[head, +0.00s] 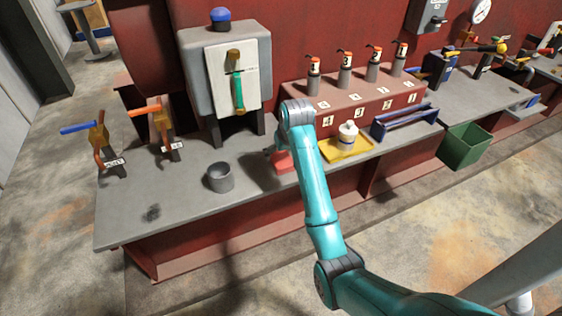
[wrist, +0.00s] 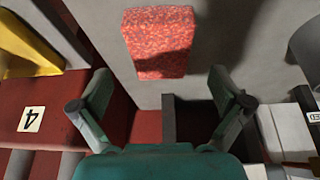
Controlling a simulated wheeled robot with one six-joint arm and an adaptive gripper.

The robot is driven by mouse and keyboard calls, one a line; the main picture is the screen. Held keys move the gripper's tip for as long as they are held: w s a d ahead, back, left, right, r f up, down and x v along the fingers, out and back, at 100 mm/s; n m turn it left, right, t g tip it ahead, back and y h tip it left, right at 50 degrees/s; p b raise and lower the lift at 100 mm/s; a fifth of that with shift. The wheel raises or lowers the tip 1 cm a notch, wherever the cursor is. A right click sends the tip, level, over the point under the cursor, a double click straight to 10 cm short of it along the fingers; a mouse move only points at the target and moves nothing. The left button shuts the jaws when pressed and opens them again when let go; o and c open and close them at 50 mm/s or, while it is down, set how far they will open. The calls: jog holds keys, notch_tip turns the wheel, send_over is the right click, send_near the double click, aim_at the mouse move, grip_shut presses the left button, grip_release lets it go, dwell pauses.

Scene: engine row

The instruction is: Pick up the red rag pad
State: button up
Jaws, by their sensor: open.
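The red rag pad (head: 284,161) lies on the grey bench top, partly hidden by my arm in the head view. In the head view my gripper is mostly hidden behind my wrist, close above the pad.
A grey cup (head: 219,177) stands left of the pad. A yellow tray (head: 362,147) with a white bottle (head: 347,136) is at right. Behind are a numbered red stepped rack (head: 358,108) and a grey machine (head: 195,75). The bench front between cup and pad is clear.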

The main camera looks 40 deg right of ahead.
aim_at(281, 158)
jog(key=shift+x, duration=2.1)
jog(key=shift+s+f, duration=0.1)
jog(key=shift+f, duration=0.15)
jog(key=c, duration=1.2)
